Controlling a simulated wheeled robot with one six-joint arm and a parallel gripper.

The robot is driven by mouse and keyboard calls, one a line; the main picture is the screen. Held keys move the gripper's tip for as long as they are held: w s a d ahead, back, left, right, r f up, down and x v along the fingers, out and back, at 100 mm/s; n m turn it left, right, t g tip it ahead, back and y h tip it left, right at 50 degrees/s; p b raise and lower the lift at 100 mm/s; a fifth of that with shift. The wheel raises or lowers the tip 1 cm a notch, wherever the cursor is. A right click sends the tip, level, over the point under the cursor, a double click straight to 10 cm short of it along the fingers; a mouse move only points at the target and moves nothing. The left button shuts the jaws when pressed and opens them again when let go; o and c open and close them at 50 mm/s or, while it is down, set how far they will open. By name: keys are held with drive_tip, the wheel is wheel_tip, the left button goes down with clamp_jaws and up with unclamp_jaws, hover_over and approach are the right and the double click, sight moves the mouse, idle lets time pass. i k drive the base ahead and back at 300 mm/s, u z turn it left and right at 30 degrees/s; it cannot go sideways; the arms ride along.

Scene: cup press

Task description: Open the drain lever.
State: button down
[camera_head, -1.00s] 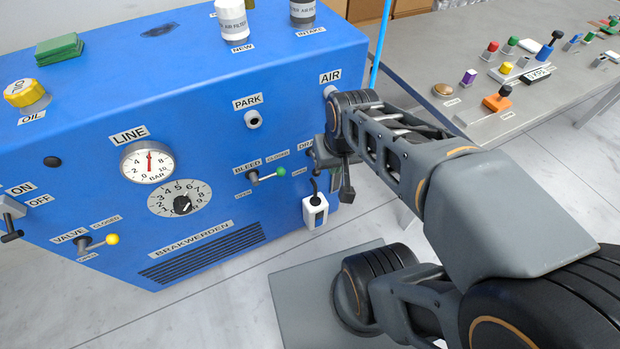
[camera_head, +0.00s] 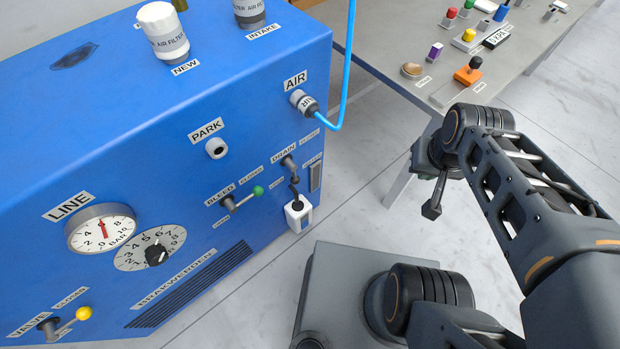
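The drain lever (camera_head: 291,167) is on the front of the blue machine near its right edge, below the DRAIN label (camera_head: 284,153). Its dark arm appears to point downward from the grey pivot; its tip is small and hard to separate from the black hooked piece below. A CLOSED label is above right of it and an OPEN label below left. My gripper (camera_head: 432,208) hangs in the air to the right of the machine, clear of the lever. Nothing shows in it, and its fingers are too dark and edge-on to tell whether they are open.
A white container (camera_head: 298,214) hangs just below the drain lever. The green-knobbed bleed lever (camera_head: 243,197) is to its left. A blue hose (camera_head: 347,75) runs from the AIR fitting (camera_head: 304,102) above. A grey table (camera_head: 400,50) with small parts stands behind. Floor between gripper and machine is open.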

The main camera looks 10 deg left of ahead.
sight(296, 180)
drive_tip(key=z, duration=0.15)
drive_tip(key=k, duration=1.15)
drive_tip(key=u, duration=1.95)
drive_tip(key=i, duration=0.5)
